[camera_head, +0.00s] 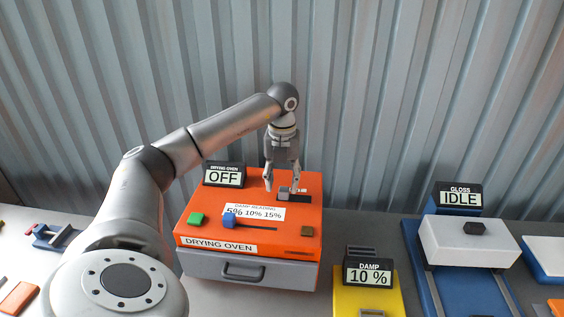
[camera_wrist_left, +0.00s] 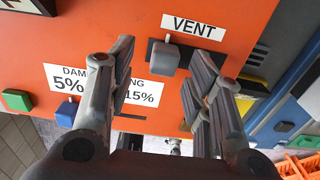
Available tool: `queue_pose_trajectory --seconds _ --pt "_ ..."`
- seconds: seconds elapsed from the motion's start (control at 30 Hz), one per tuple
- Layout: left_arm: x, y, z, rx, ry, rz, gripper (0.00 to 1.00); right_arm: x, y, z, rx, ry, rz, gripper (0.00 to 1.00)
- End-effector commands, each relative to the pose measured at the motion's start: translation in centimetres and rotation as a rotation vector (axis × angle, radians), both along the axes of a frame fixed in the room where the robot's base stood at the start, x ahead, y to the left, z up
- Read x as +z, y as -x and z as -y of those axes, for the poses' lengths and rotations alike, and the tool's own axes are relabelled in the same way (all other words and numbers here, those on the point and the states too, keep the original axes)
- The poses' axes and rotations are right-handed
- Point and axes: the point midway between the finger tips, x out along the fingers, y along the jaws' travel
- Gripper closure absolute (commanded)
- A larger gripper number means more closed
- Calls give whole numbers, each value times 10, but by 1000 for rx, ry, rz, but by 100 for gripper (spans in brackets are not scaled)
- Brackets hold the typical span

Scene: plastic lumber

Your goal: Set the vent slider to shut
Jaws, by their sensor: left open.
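The vent slider is a grey knob (camera_wrist_left: 165,58) in a short dark slot on the orange top of the drying oven (camera_head: 195,232). A white VENT label (camera_wrist_left: 193,26) lies beside the slot. The knob sits toward the left end of the slot in the left wrist view; no open or shut marks are readable. It also shows in the head view (camera_head: 284,191), partly behind my fingers. My left gripper (camera_head: 282,186) points down over the slot, open and empty. In the left wrist view its fingers (camera_wrist_left: 160,62) lie either side of the knob; I see no contact. My right gripper is not in view.
The oven top also has an OFF display (camera_head: 224,175), a green button (camera_head: 196,219), a blue slider knob (camera_head: 230,221) and a damp reading label (camera_head: 262,211). A yellow DAMP 10 % unit (camera_head: 350,300) and a white-and-blue GLOSS unit (camera_head: 470,240) stand right. A corrugated wall is behind.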

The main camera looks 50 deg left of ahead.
Motion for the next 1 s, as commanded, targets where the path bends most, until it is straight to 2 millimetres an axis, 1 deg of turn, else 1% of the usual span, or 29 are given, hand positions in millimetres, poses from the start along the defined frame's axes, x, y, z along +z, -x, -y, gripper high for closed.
queue_pose_trajectory --seconds 0.03,0.2,0.27,0.4,0.63,1.0 --pt "13 -1 0 0 1 7 54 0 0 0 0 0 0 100" --pt "54 -1 -1 1 1 7 54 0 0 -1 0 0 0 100" --pt "67 -1 -1 1 0 6 54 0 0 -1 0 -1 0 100" --pt "81 0 -2 2 -1 2 54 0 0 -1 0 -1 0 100" --pt "92 1 -2 2 -1 1 54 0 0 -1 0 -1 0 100" --pt "93 1 -2 2 -1 -1 54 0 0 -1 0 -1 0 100"
